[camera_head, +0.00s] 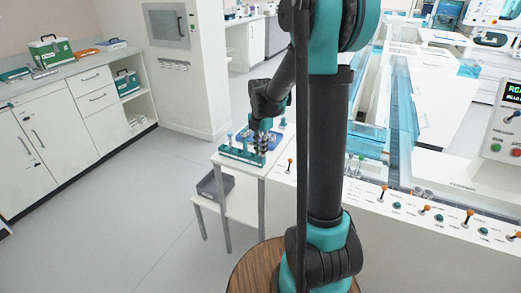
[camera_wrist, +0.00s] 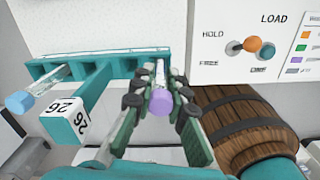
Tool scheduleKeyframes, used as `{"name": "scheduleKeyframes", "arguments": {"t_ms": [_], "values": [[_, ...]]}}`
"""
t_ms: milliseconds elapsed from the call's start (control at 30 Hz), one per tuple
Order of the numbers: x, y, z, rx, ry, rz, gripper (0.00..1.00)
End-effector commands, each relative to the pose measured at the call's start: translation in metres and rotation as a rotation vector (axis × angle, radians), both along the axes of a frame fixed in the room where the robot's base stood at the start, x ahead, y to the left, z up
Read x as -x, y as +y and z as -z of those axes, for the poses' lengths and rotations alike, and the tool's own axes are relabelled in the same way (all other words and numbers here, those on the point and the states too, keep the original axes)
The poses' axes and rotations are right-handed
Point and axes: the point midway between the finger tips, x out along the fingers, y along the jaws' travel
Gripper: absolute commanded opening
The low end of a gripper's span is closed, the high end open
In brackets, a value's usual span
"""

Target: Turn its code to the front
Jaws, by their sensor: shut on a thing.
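In the wrist view my gripper (camera_wrist: 158,112) is shut on a tube with a purple cap (camera_wrist: 160,101). The cap faces the camera and hides much of the tube; only a short pale stretch of its body (camera_wrist: 160,72) shows. No code can be made out on it. The tube's far end is at the teal rack (camera_wrist: 105,64); I cannot tell whether it sits in a slot. In the head view my gripper (camera_head: 262,142) is over the small white table, at the rack (camera_head: 236,155).
A blue-capped tube (camera_wrist: 20,102) leans out of the rack at left. A white tag marked 26 (camera_wrist: 66,118) is beside it. A LOAD panel with an orange-knobbed lever (camera_wrist: 252,44) is at right. A blue tray (camera_head: 275,137) lies on the white table (camera_head: 250,168).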

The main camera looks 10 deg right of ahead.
Motion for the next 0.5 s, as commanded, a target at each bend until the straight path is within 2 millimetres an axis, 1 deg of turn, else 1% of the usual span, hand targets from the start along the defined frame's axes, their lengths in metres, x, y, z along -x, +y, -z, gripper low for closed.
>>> {"name": "scheduleKeyframes", "arguments": {"t_ms": [333,367,500], "values": [[0.0000,0.0000,0.0025,0.000,0.000,0.002,0.00],[0.0000,0.0000,0.0025,0.000,0.000,0.002,0.15],[0.0000,0.0000,0.0025,0.000,0.000,0.002,0.33]]}}
